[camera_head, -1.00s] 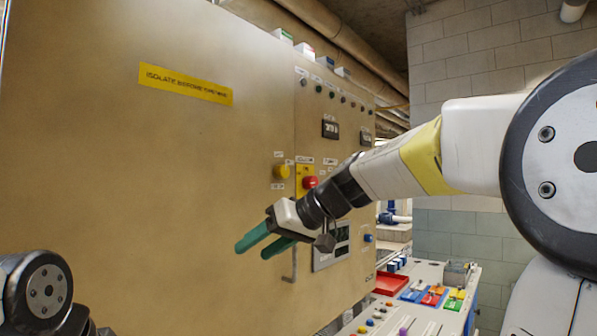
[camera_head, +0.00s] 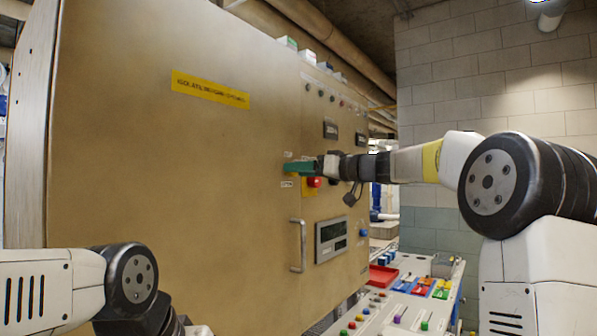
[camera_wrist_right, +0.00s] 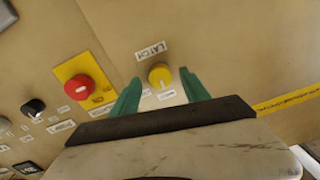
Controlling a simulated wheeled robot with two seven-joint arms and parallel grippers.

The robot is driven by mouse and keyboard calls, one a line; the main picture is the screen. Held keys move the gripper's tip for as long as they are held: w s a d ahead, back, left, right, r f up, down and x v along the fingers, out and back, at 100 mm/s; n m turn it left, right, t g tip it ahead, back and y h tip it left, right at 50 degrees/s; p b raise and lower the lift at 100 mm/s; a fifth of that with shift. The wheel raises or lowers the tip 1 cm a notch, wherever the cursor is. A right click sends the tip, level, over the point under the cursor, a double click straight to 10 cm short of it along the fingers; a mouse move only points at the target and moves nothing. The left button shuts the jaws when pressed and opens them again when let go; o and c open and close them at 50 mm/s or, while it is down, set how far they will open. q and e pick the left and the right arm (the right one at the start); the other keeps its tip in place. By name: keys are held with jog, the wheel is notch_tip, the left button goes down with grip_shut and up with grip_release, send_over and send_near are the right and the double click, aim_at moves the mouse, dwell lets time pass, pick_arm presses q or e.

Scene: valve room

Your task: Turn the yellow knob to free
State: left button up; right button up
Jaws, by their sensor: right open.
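The yellow knob (camera_wrist_right: 160,75) sits on the tan cabinet panel, between a label reading LATCH and a smaller label too small to read. A pale mark seems to show on the side toward the smaller label. My right gripper (camera_wrist_right: 160,79) is open, its green fingers on either side of the knob in the wrist view; I cannot tell if they touch it. In the head view the right gripper (camera_head: 300,168) is at the panel and its fingers hide the knob. My left arm shows at lower left, its gripper out of view.
A red button (camera_wrist_right: 80,88) on a yellow plate (camera_head: 308,188) sits close beside the knob. A black knob (camera_wrist_right: 33,108) is farther off. A metal handle (camera_head: 299,246) and a display (camera_head: 331,239) are below. A control desk (camera_head: 400,310) stands at lower right.

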jog(key=shift+w+a, duration=0.35)
jog(key=shift+a, duration=0.2)
jog(key=shift+c, duration=0.2)
grip_shut()
